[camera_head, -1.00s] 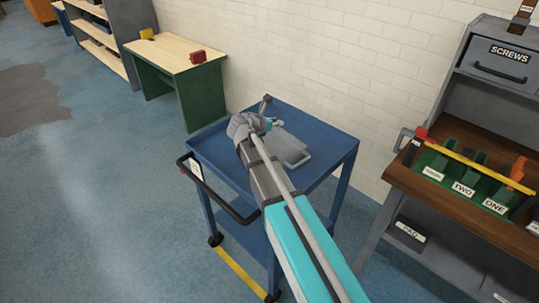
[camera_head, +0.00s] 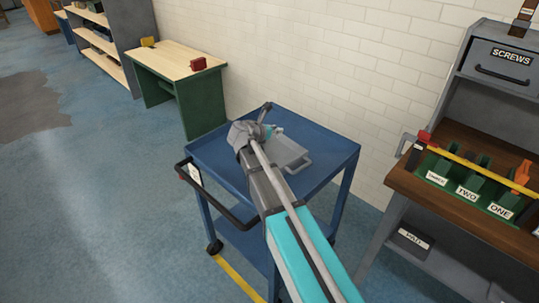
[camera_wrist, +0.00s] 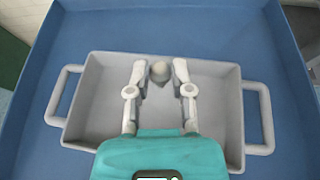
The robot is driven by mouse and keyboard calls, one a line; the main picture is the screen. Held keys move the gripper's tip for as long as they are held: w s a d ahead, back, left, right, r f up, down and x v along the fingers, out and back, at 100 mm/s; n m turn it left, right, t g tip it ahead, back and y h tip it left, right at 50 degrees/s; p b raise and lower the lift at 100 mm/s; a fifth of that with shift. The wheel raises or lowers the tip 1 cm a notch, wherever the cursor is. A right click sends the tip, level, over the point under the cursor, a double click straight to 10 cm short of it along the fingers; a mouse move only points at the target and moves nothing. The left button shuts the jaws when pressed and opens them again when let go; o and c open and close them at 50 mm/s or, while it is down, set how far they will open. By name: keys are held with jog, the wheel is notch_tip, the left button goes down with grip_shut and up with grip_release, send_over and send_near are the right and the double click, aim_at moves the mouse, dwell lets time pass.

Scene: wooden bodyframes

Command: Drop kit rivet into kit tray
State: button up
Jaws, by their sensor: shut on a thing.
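The kit tray (camera_wrist: 218,120) is a grey, shallow, two-handled tray on the blue cart. In the wrist view it lies beneath my gripper (camera_wrist: 160,74), and in the head view the tray (camera_head: 292,152) shows partly behind my arm. My gripper is shut on the kit rivet (camera_wrist: 160,71), a small grey piece with a rounded top between the fingertips. The rivet appears over the tray's interior, near its far wall. Its height above the tray floor is hard to tell. In the head view my arm hides the rivet.
The blue cart (camera_head: 325,150) has a raised rim and a black push handle (camera_head: 215,200). A green bench (camera_head: 180,65) stands at the back left. A workbench with a green labelled rack (camera_head: 465,188) stands at the right. The cart top around the tray is clear.

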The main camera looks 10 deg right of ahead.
jog(key=b, duration=0.4)
send_over(275, 154)
jog(key=shift+f, duration=2.45)
jog(key=o, duration=0.9)
